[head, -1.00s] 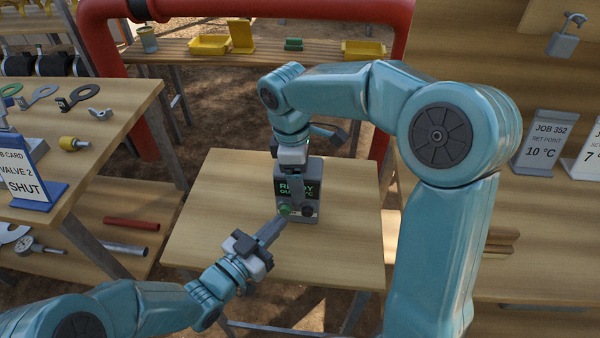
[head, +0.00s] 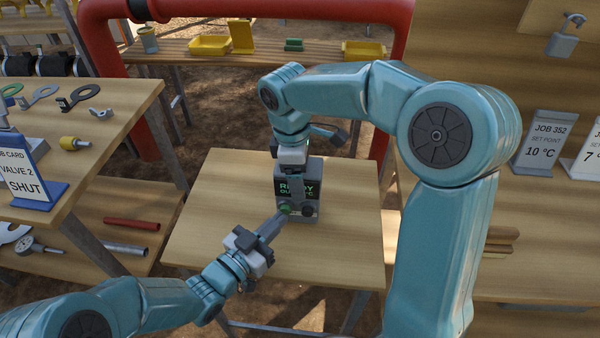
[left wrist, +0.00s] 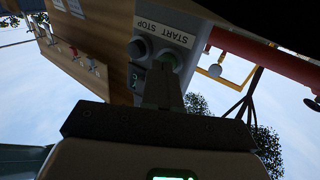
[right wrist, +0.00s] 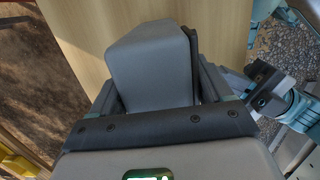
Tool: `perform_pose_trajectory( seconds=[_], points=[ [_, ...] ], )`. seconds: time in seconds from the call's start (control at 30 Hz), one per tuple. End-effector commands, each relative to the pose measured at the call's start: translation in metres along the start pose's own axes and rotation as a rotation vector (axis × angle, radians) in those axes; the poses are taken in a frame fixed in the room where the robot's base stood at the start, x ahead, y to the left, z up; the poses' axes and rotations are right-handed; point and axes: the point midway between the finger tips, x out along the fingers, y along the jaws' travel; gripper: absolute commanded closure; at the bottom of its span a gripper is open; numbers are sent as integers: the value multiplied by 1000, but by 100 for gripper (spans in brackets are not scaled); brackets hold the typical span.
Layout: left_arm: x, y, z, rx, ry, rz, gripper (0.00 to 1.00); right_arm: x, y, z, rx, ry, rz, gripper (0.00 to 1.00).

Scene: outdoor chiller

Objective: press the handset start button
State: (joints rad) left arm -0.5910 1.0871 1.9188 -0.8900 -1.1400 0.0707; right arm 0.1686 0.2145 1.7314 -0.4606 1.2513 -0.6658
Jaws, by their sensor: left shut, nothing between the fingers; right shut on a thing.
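The grey handset (head: 311,176) stands upright on the small wooden table, with a green-lettered screen partly hidden by my right gripper. My right gripper (head: 296,172) is shut on the handset from above; its grey body (right wrist: 150,75) shows between the fingers in the right wrist view. The green start button (head: 285,209) is low on the front, left of the dark stop button (head: 308,211). My left gripper (head: 279,217) is shut and empty, its tips at the start button. In the left wrist view the tips (left wrist: 163,80) overlap the green button (left wrist: 172,60); I cannot tell whether they touch.
The table (head: 225,200) is bare around the handset. A workbench with a job card (head: 30,185) stands at left, and a red pipe frame (head: 400,50) behind. Set-point cards (head: 541,145) stand on the right bench.

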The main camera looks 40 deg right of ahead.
Motion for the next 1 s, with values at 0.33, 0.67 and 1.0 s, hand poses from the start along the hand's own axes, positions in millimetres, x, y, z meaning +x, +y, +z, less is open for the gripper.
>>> perform_pose_trajectory(
  seconds=[0.33,0.67,1.0],
  points=[
    [5,-3,-1,11,8,-1,100,5,-4,0,-6,-9,-15,100],
    [8,-4,0,12,7,-2,100,5,-4,0,-6,-9,-16,100],
    [-7,4,1,9,4,-2,100,5,-4,0,-5,-9,-14,100]
  ],
)
